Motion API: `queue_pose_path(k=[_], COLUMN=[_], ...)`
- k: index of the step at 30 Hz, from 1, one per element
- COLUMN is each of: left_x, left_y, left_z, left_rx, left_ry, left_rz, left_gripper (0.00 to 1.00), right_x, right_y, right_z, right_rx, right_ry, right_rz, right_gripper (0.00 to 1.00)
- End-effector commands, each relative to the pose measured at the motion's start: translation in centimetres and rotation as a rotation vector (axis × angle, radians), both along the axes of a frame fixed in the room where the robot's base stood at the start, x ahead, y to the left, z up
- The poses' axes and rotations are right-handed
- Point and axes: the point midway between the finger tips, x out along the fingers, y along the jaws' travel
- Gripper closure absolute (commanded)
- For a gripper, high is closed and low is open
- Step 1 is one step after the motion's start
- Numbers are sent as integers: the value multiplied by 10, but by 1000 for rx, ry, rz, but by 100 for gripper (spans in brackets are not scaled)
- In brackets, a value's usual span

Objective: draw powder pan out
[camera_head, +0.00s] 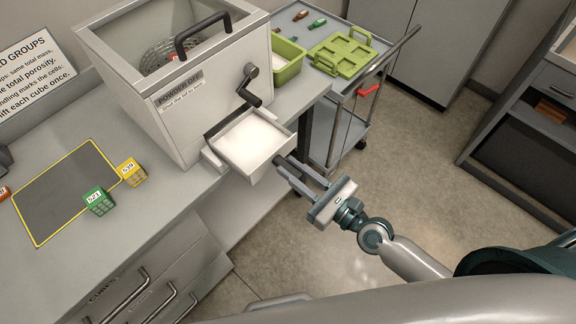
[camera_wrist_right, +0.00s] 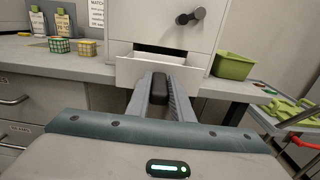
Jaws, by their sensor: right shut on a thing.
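The powder pan (camera_head: 255,143) is a white tray filled with pale powder. It sticks out of the front of the grey powder-off box (camera_head: 205,100), over the counter's edge. In the right wrist view the pan's front (camera_wrist_right: 130,73) shows below the dark slot in the box. My right gripper (camera_head: 282,170) is at the pan's front, shut on its dark handle (camera_wrist_right: 158,88), which lies between the fingers. How far the pan's rear end still sits in the slot is hidden. My left gripper is in neither view.
A crank (camera_head: 250,85) sits on the box front above the pan. A green bin (camera_head: 288,62) and a trolley with a green rack (camera_head: 343,55) stand beyond the box. A yellow cube (camera_head: 132,172) and a green cube (camera_head: 98,201) lie on the counter (camera_head: 165,215). Floor before the pan is open.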

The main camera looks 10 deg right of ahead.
Motion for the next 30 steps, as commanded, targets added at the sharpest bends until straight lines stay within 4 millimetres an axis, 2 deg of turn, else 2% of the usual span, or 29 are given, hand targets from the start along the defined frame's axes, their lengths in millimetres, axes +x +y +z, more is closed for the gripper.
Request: queue_pose_path(k=[15,30], left_x=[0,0], left_y=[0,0], left_z=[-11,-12], left_rx=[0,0], left_ry=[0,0], left_rz=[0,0], left_gripper=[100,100], right_x=[-24,-28], right_y=[-18,-21], right_z=[-1,1], right_rx=[1,0], right_ry=[-1,-2], right_rz=[-1,-1], right_gripper=[100,100])
